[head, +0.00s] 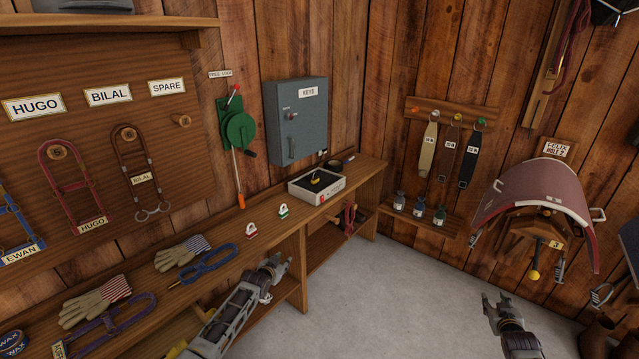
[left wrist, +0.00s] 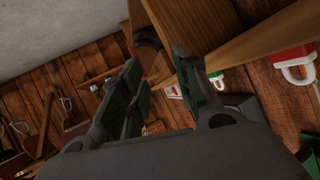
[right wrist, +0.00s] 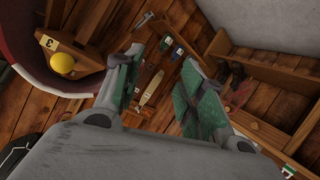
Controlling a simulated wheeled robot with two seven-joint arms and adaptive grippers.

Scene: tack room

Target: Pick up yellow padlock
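A small yellow item with a dark part (head: 316,179) lies in the white-walled open box (head: 330,189) at the far end of the bench; I cannot tell whether it is the padlock. A red padlock (head: 251,232) and a green padlock (head: 284,211) stand on the bench top. They also show as the red padlock (left wrist: 297,62) and green padlock (left wrist: 217,80) in the left wrist view. My left gripper (head: 278,264) is open and empty, beside the bench's front edge. My right gripper (head: 496,304) is open and empty over the floor at right.
A grey key cabinet (head: 296,120) hangs above the box. A saddle (head: 535,195) on a rack and a bottle shelf (head: 425,220) are at right. The middle floor (head: 400,290) is clear.

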